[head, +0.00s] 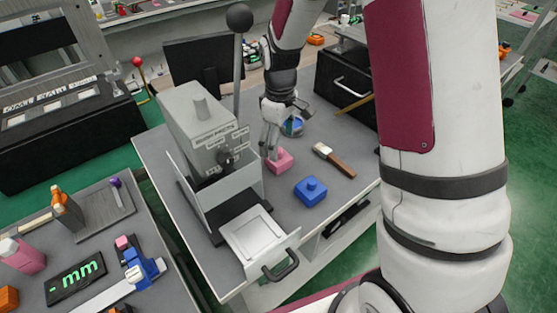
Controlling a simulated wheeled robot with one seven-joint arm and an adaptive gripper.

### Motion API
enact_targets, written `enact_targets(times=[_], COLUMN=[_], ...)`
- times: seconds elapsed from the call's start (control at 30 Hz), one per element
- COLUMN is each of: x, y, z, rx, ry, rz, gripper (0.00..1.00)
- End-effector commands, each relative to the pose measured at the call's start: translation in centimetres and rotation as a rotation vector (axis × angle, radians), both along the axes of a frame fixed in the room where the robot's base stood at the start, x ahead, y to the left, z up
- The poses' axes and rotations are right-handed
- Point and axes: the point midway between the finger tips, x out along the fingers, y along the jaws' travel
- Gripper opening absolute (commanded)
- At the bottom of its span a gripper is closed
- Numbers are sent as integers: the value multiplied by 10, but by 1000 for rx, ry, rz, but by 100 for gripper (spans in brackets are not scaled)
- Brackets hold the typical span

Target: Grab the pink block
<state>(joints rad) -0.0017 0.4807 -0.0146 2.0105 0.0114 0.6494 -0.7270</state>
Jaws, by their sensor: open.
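The pink block (280,161) sits on the grey table (228,281), beside the lever machine. My gripper (272,154) points down right at the pink block, with its fingers overlapping the block's upper left in this view. The fingers look close to the block's top; I cannot tell whether they touch it or straddle it. The gripper is open. A blue block (311,190) with a knob on top lies to the right and nearer the camera.
A brush (334,160) with a wooden handle lies right of the blocks. The grey lever machine (198,125) with a tall lever stands close on the left. A blue round object (292,126) is behind the gripper. A black drawer box (346,85) stands at the back.

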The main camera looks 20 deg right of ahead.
Motion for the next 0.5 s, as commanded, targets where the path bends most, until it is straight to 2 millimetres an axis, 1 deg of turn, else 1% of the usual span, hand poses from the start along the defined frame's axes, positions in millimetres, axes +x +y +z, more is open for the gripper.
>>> enact_targets(times=[0.07, 0.3, 0.4, 0.5], x=[-2, -5, -4, -4], y=[1, 6, 6, 6], z=[-6, -40, -49, -52], rx=[0, 0, 0, -1], ry=[4, 5, 3, 2], rz=[1, 1, 0, 0], gripper=[79, 79, 79, 79])
